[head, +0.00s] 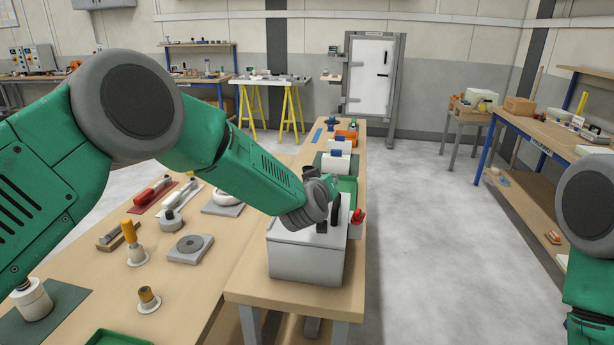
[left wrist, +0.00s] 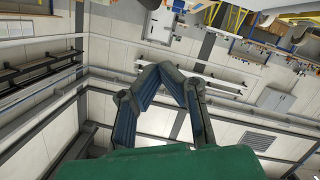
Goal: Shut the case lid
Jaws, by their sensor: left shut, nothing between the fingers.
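The case (head: 305,262) is a pale grey box near the front end of the narrow wooden bench. Its light top (head: 289,232) looks roughly level, but my arm covers part of it, so I cannot tell whether the lid is fully down. My left gripper (head: 328,217) is over the right part of the case top, with dark fingers; I cannot tell whether they touch it. In the left wrist view its fingers (left wrist: 168,72) come together with nothing between them. My right arm shows at the right edge of the head view; its gripper is out of view.
Behind the case are a green tray (head: 347,186), a red item (head: 357,216) and white blocks. The left table (head: 200,270) holds a grey plate (head: 190,248), yellow-handled tools and a white ring. Open floor (head: 440,250) lies right of the bench.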

